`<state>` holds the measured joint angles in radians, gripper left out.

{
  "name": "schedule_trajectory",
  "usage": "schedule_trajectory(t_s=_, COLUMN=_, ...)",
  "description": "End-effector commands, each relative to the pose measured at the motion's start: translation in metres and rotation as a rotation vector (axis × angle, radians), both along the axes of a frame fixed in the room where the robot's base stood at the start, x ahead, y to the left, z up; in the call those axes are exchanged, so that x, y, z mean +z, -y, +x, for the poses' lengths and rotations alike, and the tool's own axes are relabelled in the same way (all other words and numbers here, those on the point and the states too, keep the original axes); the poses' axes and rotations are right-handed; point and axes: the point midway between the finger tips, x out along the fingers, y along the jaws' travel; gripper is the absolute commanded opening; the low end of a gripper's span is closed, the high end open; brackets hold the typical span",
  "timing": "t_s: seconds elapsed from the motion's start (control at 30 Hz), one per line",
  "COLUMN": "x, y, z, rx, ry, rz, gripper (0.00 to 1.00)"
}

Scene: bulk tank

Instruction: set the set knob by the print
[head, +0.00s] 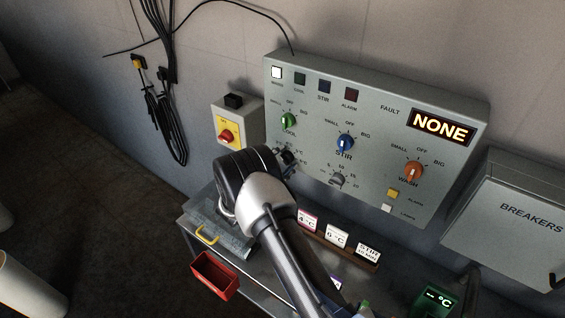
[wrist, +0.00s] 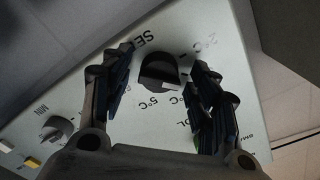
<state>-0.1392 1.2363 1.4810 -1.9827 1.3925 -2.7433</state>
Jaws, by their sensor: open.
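The black set knob (wrist: 157,68) shows in the wrist view, with part of the word SET and a 5°C mark beside it. My gripper (wrist: 160,82) is open, with one finger on each side of the knob. I cannot tell whether either finger touches it. In the head view my gripper (head: 284,160) is at the panel's lower left and hides much of the knob's area. Small printed cards stand in a holder below the panel: a red-topped 4°C card (head: 307,220), a 6°C card (head: 336,236) and a third card (head: 368,251), its text hard to read.
The grey control panel (head: 385,110) carries green (head: 289,120), blue (head: 345,142) and orange (head: 413,171) knobs and a fault display (head: 441,126) reading NONE. A red switch (head: 228,136) is left of it, the breaker box (head: 515,215) right. A red bin (head: 214,275) hangs in front.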

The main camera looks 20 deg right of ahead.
Motion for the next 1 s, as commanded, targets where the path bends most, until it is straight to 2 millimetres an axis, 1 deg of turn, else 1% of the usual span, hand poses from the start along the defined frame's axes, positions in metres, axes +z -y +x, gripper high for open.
schedule_trajectory(t_s=0.1, x=-0.0001, y=-0.0001, z=-0.0002, rx=0.000, ry=0.000, rz=0.000, gripper=0.54)
schedule_trajectory(t_s=0.73, x=-0.0003, y=-0.0002, z=-0.0005, rx=-0.001, ry=0.000, rz=0.001, gripper=0.12)
schedule_trajectory(t_s=0.77, x=-0.0003, y=-0.0002, z=-0.0005, rx=-0.001, ry=0.000, rz=0.001, gripper=0.11)
schedule_trajectory(t_s=1.0, x=-0.0005, y=-0.0002, z=-0.0004, rx=-0.001, ry=0.018, rz=0.013, gripper=0.11)
